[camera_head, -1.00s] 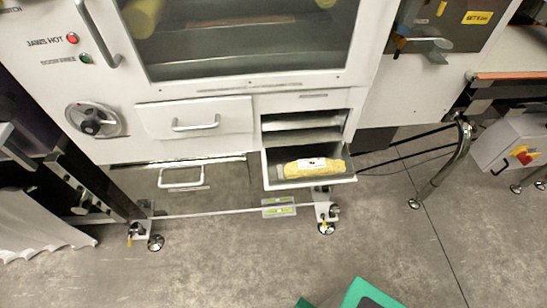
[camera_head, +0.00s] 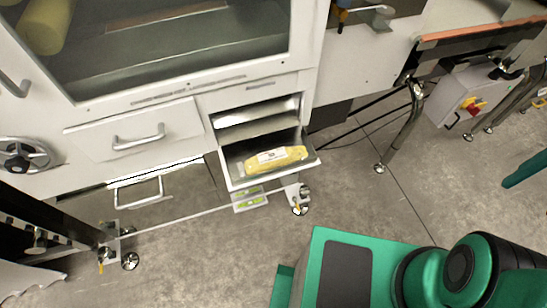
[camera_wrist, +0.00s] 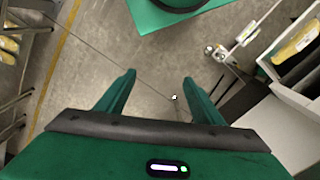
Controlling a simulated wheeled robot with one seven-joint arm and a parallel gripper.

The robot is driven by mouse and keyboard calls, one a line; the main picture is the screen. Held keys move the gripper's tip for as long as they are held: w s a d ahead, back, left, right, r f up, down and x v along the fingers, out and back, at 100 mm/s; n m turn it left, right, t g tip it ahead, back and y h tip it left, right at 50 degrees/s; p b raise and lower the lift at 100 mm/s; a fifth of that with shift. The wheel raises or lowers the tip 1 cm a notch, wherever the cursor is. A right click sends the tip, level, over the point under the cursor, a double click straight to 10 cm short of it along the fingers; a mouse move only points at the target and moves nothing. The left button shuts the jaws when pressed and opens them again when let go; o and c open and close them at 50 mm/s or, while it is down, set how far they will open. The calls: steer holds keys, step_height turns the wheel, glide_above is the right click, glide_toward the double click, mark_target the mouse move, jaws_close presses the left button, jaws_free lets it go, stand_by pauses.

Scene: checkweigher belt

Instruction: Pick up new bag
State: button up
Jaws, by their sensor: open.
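A yellow bag (camera_head: 276,159) with a white label lies in an open drawer (camera_head: 245,180) low on the white machine, in the head view. A yellow thing with a pale label, which looks like the same bag (camera_wrist: 296,44), shows at the right edge of the wrist view. My gripper (camera_wrist: 158,82) is open in the wrist view, with only floor seen between its green fingers. It is apart from the bag, which lies off to the right of the fingers. In the head view my green arm is at the bottom right; the fingertips are not seen there.
The white machine (camera_head: 130,100) has a shut handled drawer (camera_head: 132,128) left of the open one, and an open slot (camera_head: 257,115) above it. Wheeled feet (camera_head: 299,208) stand below. A conveyor frame leg (camera_head: 405,130) is at the right. The grey floor (camera_head: 180,265) in front is clear.

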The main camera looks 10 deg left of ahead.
steer(key=w+a+f+n+g+y, duration=0.1)
steer(key=w+a+f+n, duration=0.2)
steer(key=w+n, duration=0.25)
steer(key=w+a+f+n, duration=0.2)
steer(key=w+a+n, duration=0.2)
steer(key=w, duration=0.2)
steer(key=n+g+y, duration=0.6)
steer(key=n+y, duration=0.4)
steer(key=n, duration=1.1)
glide_toward(273, 154)
steer(key=d, duration=0.1)
steer(key=w+d, duration=0.1)
steer(key=d, duration=0.1)
steer(key=shift+w+r, duration=0.2)
steer(key=shift+s+a, duration=0.1)
steer(key=shift+a, duration=0.2)
steer(key=shift+y, duration=0.3)
steer(key=x, duration=1.1)
steer(key=shift+r, duration=0.1)
steer(key=c, duration=1.3)
